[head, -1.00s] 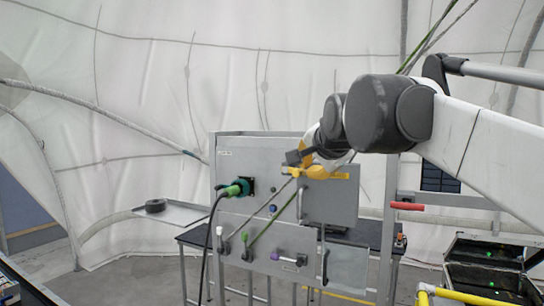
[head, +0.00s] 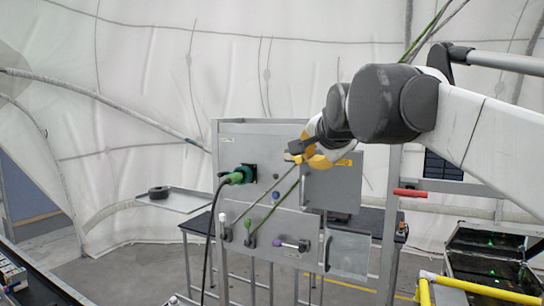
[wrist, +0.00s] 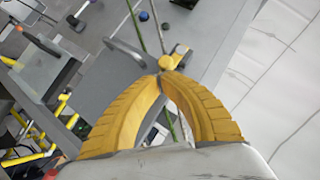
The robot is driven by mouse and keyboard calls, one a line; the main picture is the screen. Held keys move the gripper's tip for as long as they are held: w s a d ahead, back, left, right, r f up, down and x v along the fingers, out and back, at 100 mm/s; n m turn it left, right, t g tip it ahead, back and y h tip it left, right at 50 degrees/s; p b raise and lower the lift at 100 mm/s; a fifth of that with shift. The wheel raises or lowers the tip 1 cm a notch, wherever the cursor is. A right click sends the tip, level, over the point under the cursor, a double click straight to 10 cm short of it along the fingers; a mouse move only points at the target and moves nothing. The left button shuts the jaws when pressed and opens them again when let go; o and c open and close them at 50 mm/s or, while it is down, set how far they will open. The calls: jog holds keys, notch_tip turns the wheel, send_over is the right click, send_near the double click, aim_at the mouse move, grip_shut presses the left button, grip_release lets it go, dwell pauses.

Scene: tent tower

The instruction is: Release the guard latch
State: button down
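My gripper (head: 298,160), with yellow fingers, is at the plate's upper left corner. In the wrist view its fingers (wrist: 160,76) curve together and their tips meet. A small yellow knob-like piece (wrist: 168,63) shows right at the tips, beside a small metal fitting (wrist: 181,53). I cannot tell whether this is the guard latch or whether the fingers grip it. The fingers partly hide the plate's corner.
A green plug (head: 236,177) with a black cable is in the panel's left side. White, green and purple (head: 281,243) knobs are lower down. A red handle (head: 410,193) is at right. Thin rods cross diagonally before the panel. A tray (head: 178,201) juts left.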

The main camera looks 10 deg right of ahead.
aim_at(307, 173)
jog(key=shift+f+b, duration=0.4)
jog(key=shift+f, duration=0.5)
jog(key=shift+w+a+f+b, duration=0.1)
jog(key=shift+f+b, duration=0.25)
jog(key=shift+f, duration=0.45)
jog(key=shift+r, duration=0.1)
dwell(0.5)
jog(key=shift+r+p, duration=0.65)
jog(key=shift+r, duration=0.05)
